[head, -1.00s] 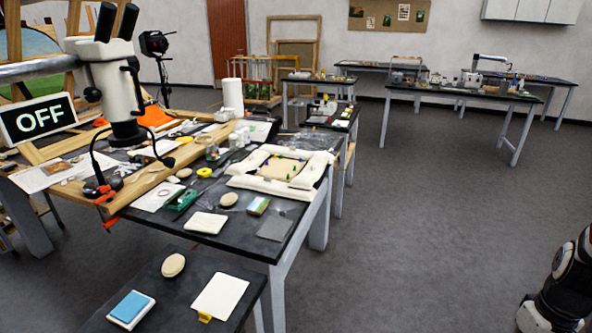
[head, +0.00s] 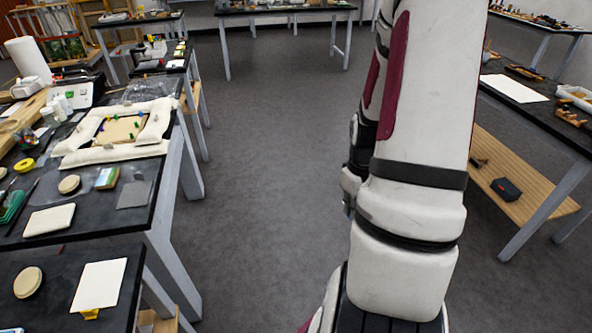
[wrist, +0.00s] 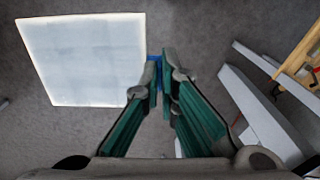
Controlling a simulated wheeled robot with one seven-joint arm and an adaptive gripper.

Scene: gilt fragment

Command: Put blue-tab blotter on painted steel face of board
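The blue-tab blotter (wrist: 84,62) is a pale, nearly square sheet at the upper left of the wrist view. Its blue tab (wrist: 155,59) sits between the tips of my gripper (wrist: 159,75), whose green-sided fingers are shut on it. The blotter hangs clear over the grey floor. In the head view my arm rises through the middle right, and my gripper and the blotter are out of that picture. I cannot identify a board with a painted steel face in these frames.
A white sheet with a yellow tab (head: 98,286) lies on the near left table, beside a beige oval pad (head: 27,282). A padded frame (head: 118,130) lies on the longer left table. A right-hand table holds a flat white panel (head: 513,88). Open floor (head: 265,180) lies between.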

